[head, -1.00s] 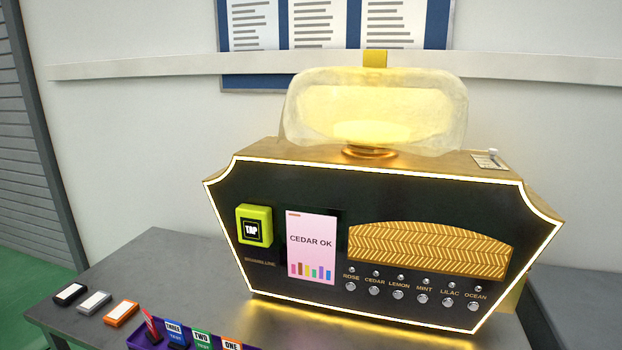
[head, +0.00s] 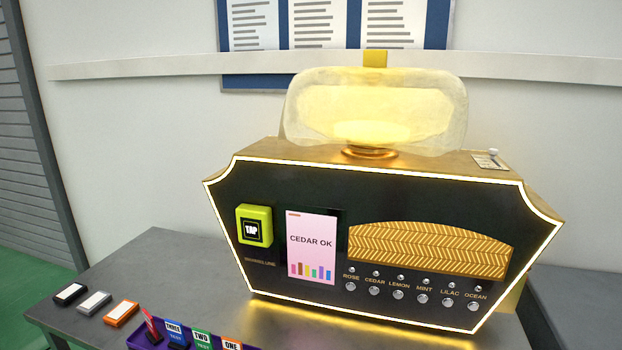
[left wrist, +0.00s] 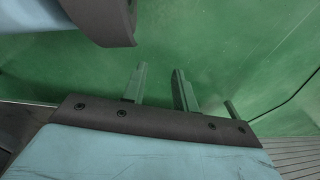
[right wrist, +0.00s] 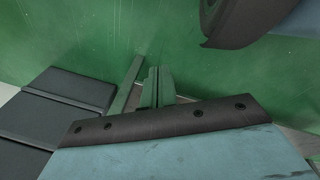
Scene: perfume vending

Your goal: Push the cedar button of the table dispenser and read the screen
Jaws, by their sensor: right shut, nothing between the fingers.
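The black and gold table dispenser (head: 262,180) stands on the grey table in the head view. Its pink screen (head: 311,262) reads "CEDAR OK" above a row of coloured bars. The round silver cedar button (head: 374,290) sits under the CEDAR label, second from the left in the button row. Neither gripper shows in the head view. My left gripper (left wrist: 160,84) has its fingers apart, with nothing between them, over green floor. My right gripper (right wrist: 158,86) has its fingers together and holds nothing, also away from the dispenser.
A yellow-green TAP reader (head: 254,226) is left of the screen. A purple tray (head: 140,338) with cards stands at the front table edge. Black, grey and orange blocks (head: 121,314) lie to its left. A glowing glass bottle (head: 375,108) tops the dispenser.

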